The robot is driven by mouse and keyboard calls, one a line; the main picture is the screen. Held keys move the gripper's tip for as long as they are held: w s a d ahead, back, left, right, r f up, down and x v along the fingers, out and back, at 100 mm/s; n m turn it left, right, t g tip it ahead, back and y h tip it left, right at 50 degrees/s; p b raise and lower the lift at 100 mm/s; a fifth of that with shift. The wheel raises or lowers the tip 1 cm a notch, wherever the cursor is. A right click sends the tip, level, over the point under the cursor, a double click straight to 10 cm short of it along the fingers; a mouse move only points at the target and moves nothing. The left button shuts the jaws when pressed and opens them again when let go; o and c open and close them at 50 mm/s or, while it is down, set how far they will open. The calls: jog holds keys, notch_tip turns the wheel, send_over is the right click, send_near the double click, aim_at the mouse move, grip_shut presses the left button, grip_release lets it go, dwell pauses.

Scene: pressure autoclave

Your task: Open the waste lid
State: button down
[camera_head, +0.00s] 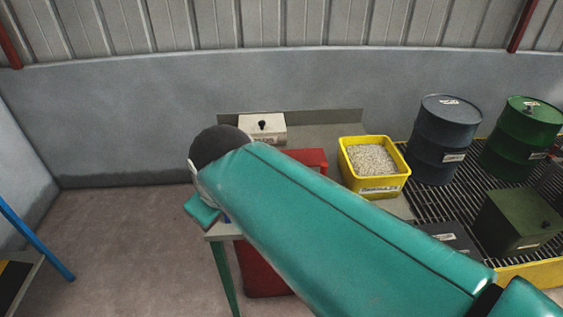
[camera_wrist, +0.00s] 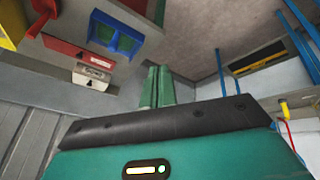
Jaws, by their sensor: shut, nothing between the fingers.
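I cannot tell for sure which lid is the waste lid. A cream box (camera_head: 262,128) with a black knob on top stands at the back of the bench; its lid looks closed. A red box (camera_head: 308,159) sits in front of it, mostly hidden behind my arm. A dark red bin (camera_head: 262,270) stands under the bench, its top hidden by my arm. In the wrist view, the red box (camera_wrist: 62,46) and cream box (camera_wrist: 91,79) lie left of my gripper (camera_wrist: 159,68), beyond the fingertips. My gripper is shut and empty, touching nothing visible.
A yellow tub (camera_head: 375,168) of pale granules stands on the bench. A blue tray (camera_wrist: 117,38) shows beside the red box. Right are a dark drum (camera_head: 444,140), a green drum (camera_head: 518,138) and a green knobbed box (camera_head: 518,222) on a grating.

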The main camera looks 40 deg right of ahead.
jog(key=w+d+f+n+g, duration=0.1)
jog(key=w+d+f+n, duration=0.1)
jog(key=w+d+n, duration=0.7)
jog(key=w+d+f+n+g, duration=0.15)
jog(key=w+d+n, duration=0.35)
jog(key=w, duration=0.6)
jog(key=w+d+f+n, duration=0.25)
jog(key=d+f, duration=0.25)
jog(key=d, duration=0.4)
jog(key=w+d+f+n+y, duration=0.15)
jog(key=d+f+n, duration=0.3)
jog(key=d, duration=0.45)
jog(key=w+d+f+n, duration=0.2)
jog(key=d+f+n, duration=0.1)
jog(key=d+f, duration=0.4)
jog(key=shift+t, duration=0.45)
jog(key=x, duration=0.3)
jog(key=d+x, duration=0.1)
jog(key=x, duration=0.4)
jog(key=shift+w+d+f, duration=0.15)
jog(key=shift+w+f, duration=0.1)
jog(key=shift+r, duration=0.15)
